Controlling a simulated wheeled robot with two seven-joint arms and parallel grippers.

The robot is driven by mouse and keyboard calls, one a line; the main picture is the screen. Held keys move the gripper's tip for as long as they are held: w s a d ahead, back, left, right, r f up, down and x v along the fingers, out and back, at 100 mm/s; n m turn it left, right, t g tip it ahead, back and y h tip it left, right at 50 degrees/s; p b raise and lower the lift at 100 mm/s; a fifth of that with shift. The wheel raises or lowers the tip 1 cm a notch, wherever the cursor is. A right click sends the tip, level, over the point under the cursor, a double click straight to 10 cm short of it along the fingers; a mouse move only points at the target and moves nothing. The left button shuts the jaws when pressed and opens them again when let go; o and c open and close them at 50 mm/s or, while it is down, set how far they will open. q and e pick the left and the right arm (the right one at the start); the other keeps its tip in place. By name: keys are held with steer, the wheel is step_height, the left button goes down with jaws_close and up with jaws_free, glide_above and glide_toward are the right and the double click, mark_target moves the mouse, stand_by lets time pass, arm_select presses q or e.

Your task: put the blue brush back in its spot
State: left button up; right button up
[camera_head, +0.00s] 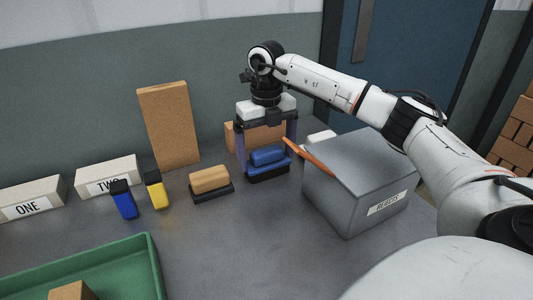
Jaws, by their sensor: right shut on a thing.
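The blue brush (268,155) is low over the grey table at the middle of the head view, with a dark part directly under it. My right gripper (267,152) comes down from above, with one finger at each end of the brush, and is shut on it. I cannot tell whether the dark part is the brush's own base or a separate holder, or whether it touches the table. A tan brush-like block (210,179) on a dark base sits just left of it. My left gripper is not in view.
A grey box (345,205) with an orange stick (308,157) on its edge stands close on the right. A tall brown brick (169,126), blue (124,202) and yellow (156,191) items, labelled blocks (30,200) and a green tray (150,265) are left. Front-middle table is clear.

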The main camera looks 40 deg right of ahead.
mark_target(266, 150)
steer(key=shift+f, duration=0.1)
steer(key=o, duration=0.8)
step_height(266, 150, up, 12)
steer(key=p, duration=0.1)
steer(key=shift+p, duration=0.35)
